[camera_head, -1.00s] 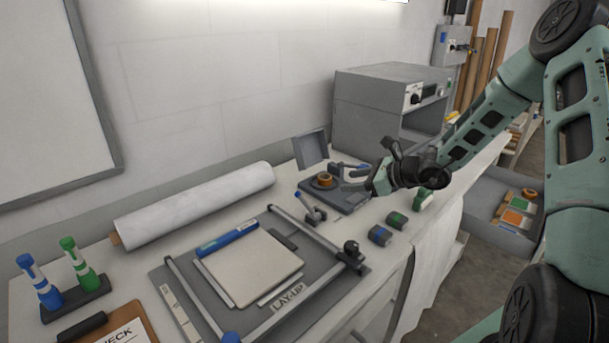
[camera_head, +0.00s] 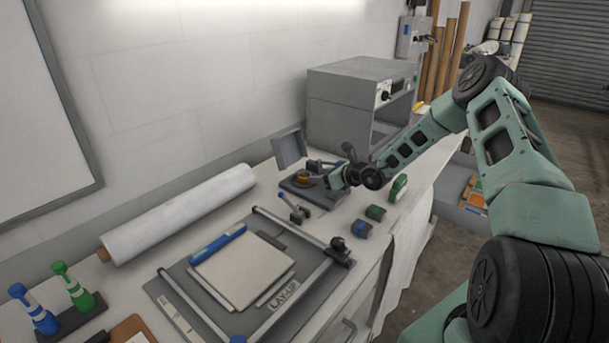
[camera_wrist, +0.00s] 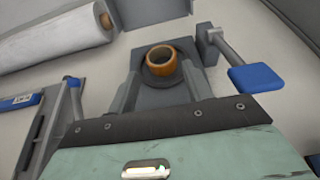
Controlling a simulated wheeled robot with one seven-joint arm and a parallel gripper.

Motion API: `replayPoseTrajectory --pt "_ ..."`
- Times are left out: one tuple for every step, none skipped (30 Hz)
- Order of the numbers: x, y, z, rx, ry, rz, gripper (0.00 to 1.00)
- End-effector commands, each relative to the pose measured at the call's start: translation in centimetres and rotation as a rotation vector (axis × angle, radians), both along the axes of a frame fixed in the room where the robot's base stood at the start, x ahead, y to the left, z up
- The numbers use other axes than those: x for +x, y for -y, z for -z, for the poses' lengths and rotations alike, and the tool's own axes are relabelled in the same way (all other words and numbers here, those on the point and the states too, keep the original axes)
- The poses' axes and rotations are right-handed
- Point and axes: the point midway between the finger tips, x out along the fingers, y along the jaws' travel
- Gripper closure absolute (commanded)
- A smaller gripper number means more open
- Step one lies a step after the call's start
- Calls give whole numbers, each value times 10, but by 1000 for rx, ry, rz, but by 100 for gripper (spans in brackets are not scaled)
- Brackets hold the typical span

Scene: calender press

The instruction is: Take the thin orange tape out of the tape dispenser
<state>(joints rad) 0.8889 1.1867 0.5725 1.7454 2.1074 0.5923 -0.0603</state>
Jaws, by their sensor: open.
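The orange tape roll (camera_wrist: 161,61) sits upright on a round dark seat of the grey tape dispenser (camera_wrist: 180,97). In the head view the tape (camera_head: 302,177) is small on the dispenser base (camera_head: 318,196), which lies on the bench near the wall. My gripper (camera_wrist: 168,78) is open and empty. Its two grey fingers lie left and right of the tape in the wrist view, with their tips close to it; I cannot tell whether they touch it. In the head view my gripper (camera_head: 330,181) comes in from the right, low over the dispenser.
A blue-handled lever (camera_wrist: 255,78) stands right of the dispenser in the wrist view. A grey tilted panel (camera_head: 289,149) stands behind it, and a grey oven-like box (camera_head: 345,92) behind my arm. A white roll (camera_head: 180,212) and the lay-up board (camera_head: 180,278) lie to the left.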

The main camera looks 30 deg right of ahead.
Motion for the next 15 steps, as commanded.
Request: replayPoseTrajectory --pt "3 -1 1 1 0 0 50" --pt "4 -1 1 1 0 0 50" --pt "5 -2 2 0 0 0 50" --pt "6 -2 2 0 0 0 50" --pt "8 -3 3 1 0 0 50" --pt "11 -4 4 2 0 -1 50" --pt "14 -5 6 2 0 -1 50" --pt "17 -7 7 2 0 -1 50" --pt "21 -8 9 2 0 0 50" --pt "25 -8 11 2 0 -1 50" --pt "28 -10 13 2 -1 0 50" --pt "32 -11 16 2 0 0 50" --pt "36 -13 18 2 1 -1 50" --pt "39 -13 19 1 2 -1 50" --pt "42 -14 21 1 1 -1 50"
